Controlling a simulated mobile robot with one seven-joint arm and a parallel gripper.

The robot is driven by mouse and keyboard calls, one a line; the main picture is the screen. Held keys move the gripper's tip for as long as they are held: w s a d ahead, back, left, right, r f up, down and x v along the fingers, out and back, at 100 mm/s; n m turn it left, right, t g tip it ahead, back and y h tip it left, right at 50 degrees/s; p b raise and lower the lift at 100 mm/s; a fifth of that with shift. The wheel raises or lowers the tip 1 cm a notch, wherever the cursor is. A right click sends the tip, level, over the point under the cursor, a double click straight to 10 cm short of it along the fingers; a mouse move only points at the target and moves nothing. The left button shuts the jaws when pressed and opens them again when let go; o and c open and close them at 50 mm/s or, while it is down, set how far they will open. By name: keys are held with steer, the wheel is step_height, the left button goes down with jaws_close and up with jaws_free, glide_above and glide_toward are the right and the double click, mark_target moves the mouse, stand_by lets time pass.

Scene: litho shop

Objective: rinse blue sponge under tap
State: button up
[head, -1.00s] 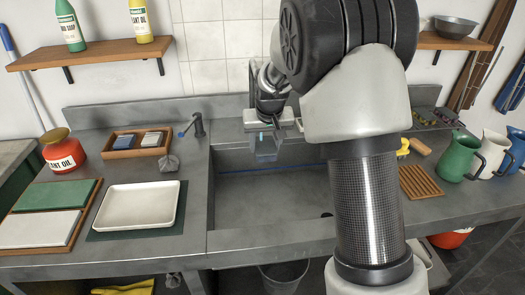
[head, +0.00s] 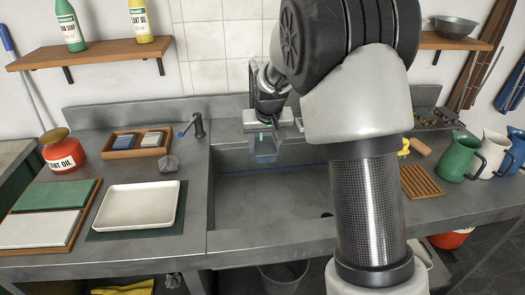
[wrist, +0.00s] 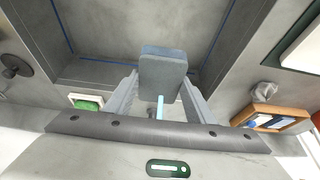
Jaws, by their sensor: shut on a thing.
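My gripper (head: 264,150) hangs over the back of the sink (head: 275,200), fingers pointing down. In the wrist view its fingers (wrist: 161,100) are shut on a dull blue-grey block, the blue sponge (wrist: 163,72). The sponge (head: 265,158) is small and partly hidden by the fingers in the head view.
Left of the sink are a wooden tray (head: 112,153) of blocks, a grey crumpled lump (head: 169,163) and a white tray (head: 106,207). A wooden rack (head: 418,182) and jugs (head: 458,157) stand right. The sink's front is clear; my arm hides its right part.

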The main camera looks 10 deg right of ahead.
steer(key=shift+w+d, duration=0.1)
steer(key=shift+w, duration=0.05)
steer(key=shift+s+d, duration=0.2)
steer(key=shift+d, duration=0.05)
steer(key=s+d+b, duration=0.2)
steer(key=s+d, duration=0.3)
steer(key=shift+d, duration=0.15)
stand_by(0.4)
steer(key=shift+s, duration=0.1)
stand_by(1.1)
steer(key=s+d+r, duration=0.3)
steer(key=r, duration=0.1)
steer(key=shift+s+d+p, duration=0.25)
steer(key=shift+p, duration=0.1)
stand_by(0.5)
